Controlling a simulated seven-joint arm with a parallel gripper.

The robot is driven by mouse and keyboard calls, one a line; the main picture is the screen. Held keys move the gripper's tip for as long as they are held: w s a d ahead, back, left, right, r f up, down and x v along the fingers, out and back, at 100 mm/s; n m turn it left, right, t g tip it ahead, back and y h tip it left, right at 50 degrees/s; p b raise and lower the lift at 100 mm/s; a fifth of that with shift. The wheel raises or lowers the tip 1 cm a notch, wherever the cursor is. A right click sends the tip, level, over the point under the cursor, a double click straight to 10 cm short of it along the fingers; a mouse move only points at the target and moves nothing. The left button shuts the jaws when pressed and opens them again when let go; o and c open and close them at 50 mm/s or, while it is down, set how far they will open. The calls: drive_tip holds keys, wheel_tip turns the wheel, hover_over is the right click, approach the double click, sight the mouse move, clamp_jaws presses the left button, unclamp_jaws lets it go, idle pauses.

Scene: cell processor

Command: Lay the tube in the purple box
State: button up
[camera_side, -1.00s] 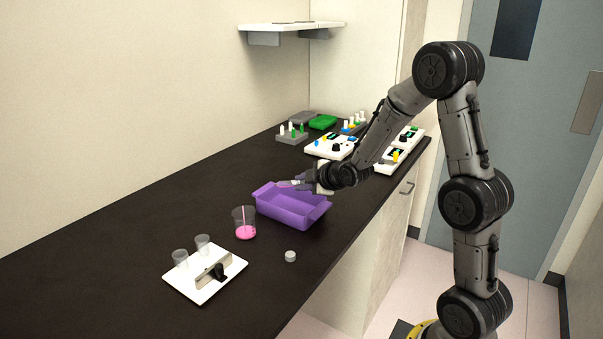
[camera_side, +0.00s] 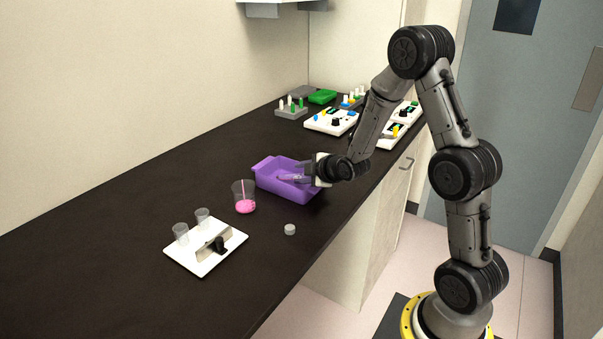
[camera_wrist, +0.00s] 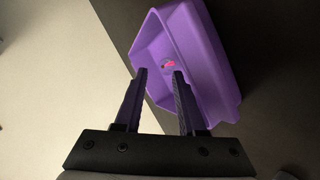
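The purple box (camera_side: 265,180) stands on the dark bench and also fills much of the wrist view (camera_wrist: 205,50). My gripper (camera_side: 291,175) reaches into the box from its right side. In the wrist view its two fingers (camera_wrist: 159,71) are apart, with a clear gap between them. The tube (camera_wrist: 169,65), clear with pink inside, shows small within the box just beyond the fingertips, close to the right one. The right fingertip partly covers it, and most of its length cannot be made out. In the side view the tube is hard to tell from the fingers.
A clear beaker with pink liquid (camera_side: 245,206) stands just left of the box. A small grey cap (camera_side: 290,229) lies in front. A white plate with two clear cups (camera_side: 192,264) is at the front left. Racks and white devices (camera_side: 332,122) stand behind. The left bench is clear.

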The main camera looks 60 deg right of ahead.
drive_tip(key=shift+o, duration=1)
drive_tip(key=v, duration=1.4)
drive_tip(key=shift+w, duration=0.1)
drive_tip(key=s+a+r+t+y, duration=0.2)
drive_tip(key=s+a+r, duration=0.1)
drive_tip(key=a+r, duration=0.8)
drive_tip(key=s+a+f+m+g+y, duration=0.1)
drive_tip(key=s+a+f+m+g, duration=0.1)
drive_tip(key=s, duration=0.5)
drive_tip(key=s+a+f+m+g+y, duration=0.1)
drive_tip(key=s+a+f+m+g, duration=0.1)
drive_tip(key=s+m+g, duration=0.3)
drive_tip(key=s+f+m, duration=0.1)
drive_tip(key=s+m, duration=0.1)
drive_tip(key=s, duration=0.1)
drive_tip(key=shift+s+a, duration=0.25)
drive_tip(key=shift+s, duration=0.05)
